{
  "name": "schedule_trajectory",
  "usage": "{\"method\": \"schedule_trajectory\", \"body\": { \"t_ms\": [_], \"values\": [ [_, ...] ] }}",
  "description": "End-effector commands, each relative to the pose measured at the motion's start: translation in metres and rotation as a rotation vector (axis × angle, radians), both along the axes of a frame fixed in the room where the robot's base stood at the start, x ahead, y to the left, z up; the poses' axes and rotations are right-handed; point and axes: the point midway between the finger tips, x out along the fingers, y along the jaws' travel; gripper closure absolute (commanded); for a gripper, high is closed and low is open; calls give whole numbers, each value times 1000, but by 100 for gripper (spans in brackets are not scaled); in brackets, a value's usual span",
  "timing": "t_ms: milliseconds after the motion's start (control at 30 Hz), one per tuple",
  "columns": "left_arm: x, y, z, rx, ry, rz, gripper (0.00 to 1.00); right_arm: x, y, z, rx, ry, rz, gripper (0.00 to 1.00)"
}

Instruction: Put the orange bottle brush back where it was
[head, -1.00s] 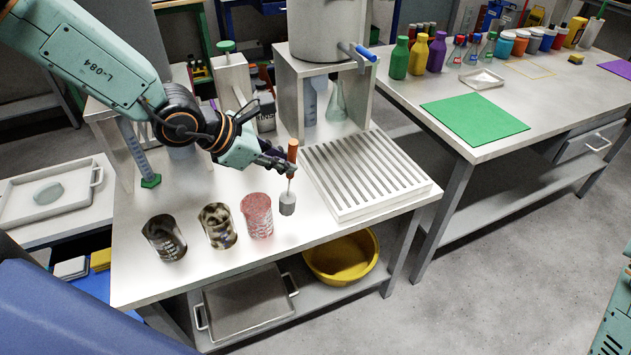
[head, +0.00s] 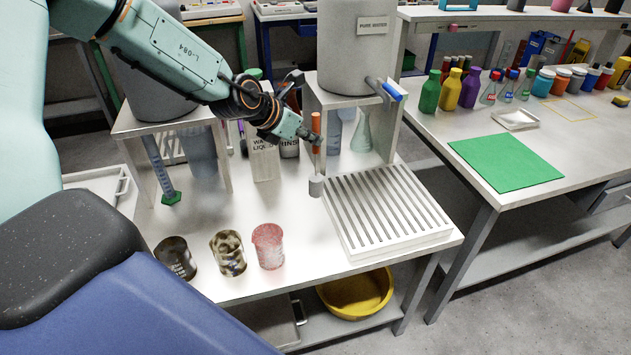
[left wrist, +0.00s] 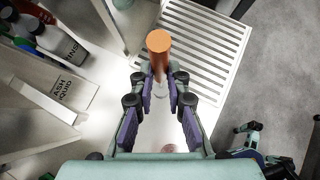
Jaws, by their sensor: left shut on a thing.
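The bottle brush has an orange handle (head: 316,123) and a grey head (head: 316,186). It hangs upright beside the left edge of the slotted drying rack (head: 388,212); I cannot tell whether its head touches the bench. My left gripper (head: 314,143) is shut on the brush just below the orange part. In the left wrist view the orange handle end (left wrist: 159,41) shows between the two purple-padded fingers (left wrist: 159,88). A teal and purple part, probably my right gripper (left wrist: 255,140), shows at lower right there; its jaws are unclear.
Three beakers, one dark (head: 175,258), one stained (head: 228,253) and one reddish (head: 268,246), stand near the bench front. A labelled wash liquid box (head: 264,160) and bottles stand behind the gripper. A green-footed cylinder (head: 163,178) stands left. The middle of the bench is clear.

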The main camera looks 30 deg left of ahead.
Motion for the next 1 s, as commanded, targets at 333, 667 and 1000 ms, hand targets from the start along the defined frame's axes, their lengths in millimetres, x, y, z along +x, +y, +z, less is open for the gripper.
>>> {"method": "schedule_trajectory", "body": {
  "t_ms": [333, 667, 1000],
  "values": [
    [1, -1, -48, 3, 1, -3, 100, 0, 0, -37, 0, 0, 0, 100],
    [5, -3, -80, 4, 2, -6, 100, 0, 0, -58, 0, 0, 0, 100],
    [5, -3, -83, 3, 0, -6, 100, 0, 0, -58, 0, 0, 0, 100]
  ]
}}
